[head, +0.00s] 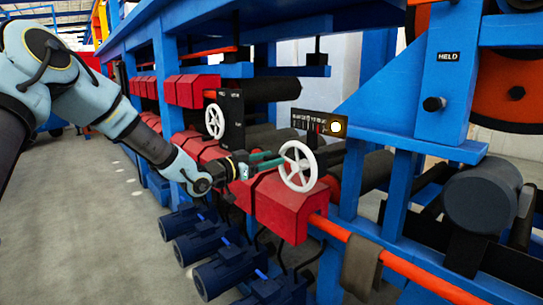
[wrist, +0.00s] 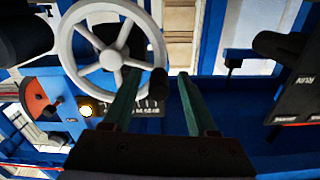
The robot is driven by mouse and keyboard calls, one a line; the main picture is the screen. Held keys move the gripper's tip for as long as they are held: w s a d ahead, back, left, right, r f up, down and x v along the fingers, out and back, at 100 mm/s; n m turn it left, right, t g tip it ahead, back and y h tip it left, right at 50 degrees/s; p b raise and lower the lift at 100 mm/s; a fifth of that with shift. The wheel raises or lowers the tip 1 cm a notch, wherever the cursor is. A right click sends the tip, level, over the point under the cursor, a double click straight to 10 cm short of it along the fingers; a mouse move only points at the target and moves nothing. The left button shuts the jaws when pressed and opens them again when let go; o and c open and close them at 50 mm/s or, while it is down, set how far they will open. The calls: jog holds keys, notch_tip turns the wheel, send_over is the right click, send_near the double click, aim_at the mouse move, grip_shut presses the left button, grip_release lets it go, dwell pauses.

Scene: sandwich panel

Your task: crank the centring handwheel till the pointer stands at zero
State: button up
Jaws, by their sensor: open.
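The white spoked handwheel (head: 298,167) stands in front of a red housing. It fills the upper left of the wrist view (wrist: 70,50), with a dark crank knob (wrist: 157,82) on its lower right rim. My gripper (head: 268,160) is open beside the wheel's left side. In the wrist view its two green fingers (wrist: 160,76) appear on either side of the knob; I cannot tell if they touch it. A dark scale plate (head: 312,121) with light marks is behind the wheel, beside a lit lamp (head: 336,127). The pointer's reading is too small to tell.
A second, smaller white handwheel (head: 214,121) sits on a black panel to the left. A blue frame post (head: 445,85) marked HELD and an orange rail (head: 400,264) with a hanging cloth (head: 360,264) are at the right. Blue motors (head: 228,272) sit below; the floor at left is clear.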

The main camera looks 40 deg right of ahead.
jog(key=shift+s+d, duration=0.1)
jog(key=shift+d, duration=0.4)
grip_shut()
dwell(1.2)
